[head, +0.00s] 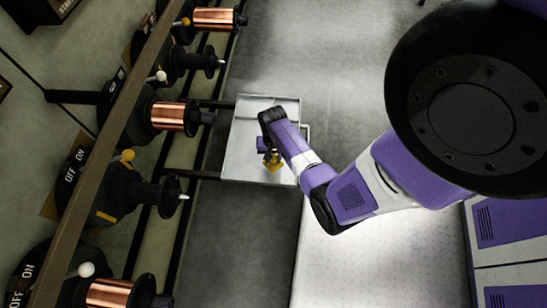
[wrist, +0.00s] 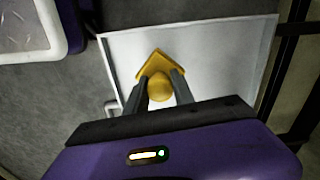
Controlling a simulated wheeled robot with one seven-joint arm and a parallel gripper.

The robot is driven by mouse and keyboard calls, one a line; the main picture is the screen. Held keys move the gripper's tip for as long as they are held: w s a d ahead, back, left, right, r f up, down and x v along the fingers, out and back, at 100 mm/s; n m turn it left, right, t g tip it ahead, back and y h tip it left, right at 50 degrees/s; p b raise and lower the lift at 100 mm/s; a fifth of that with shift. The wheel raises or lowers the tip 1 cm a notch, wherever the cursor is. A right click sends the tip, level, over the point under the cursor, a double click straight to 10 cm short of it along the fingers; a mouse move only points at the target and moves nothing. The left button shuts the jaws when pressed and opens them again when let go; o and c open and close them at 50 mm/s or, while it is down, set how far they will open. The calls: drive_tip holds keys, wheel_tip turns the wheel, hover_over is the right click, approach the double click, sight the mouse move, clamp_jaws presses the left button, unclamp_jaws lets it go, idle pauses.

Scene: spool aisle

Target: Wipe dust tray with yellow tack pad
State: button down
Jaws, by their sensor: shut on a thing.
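The dust tray (head: 245,141) is a pale metal tray with a low rim and a side handle, standing out from the spool rack. It also fills the middle of the wrist view (wrist: 215,55). The yellow tack pad (head: 276,165) is a square pad with a round knob on top; it shows in the wrist view (wrist: 150,66) too. My gripper (wrist: 160,88) is shut on the pad's knob, with a dark finger on each side. In the head view my gripper (head: 270,154) is over the right part of the tray. I cannot tell whether the pad touches the tray surface.
Copper spools (head: 175,116) and bare dark spindles (head: 165,194) line the rack on the left. A brown rail (head: 103,162) runs along it. Grey floor (head: 330,60) lies open beyond the tray. A dark rack post (wrist: 291,50) stands beside the tray.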

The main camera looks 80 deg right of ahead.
drive_tip(key=shift+r+p, duration=2.3)
drive_tip(key=shift+r, duration=0.25)
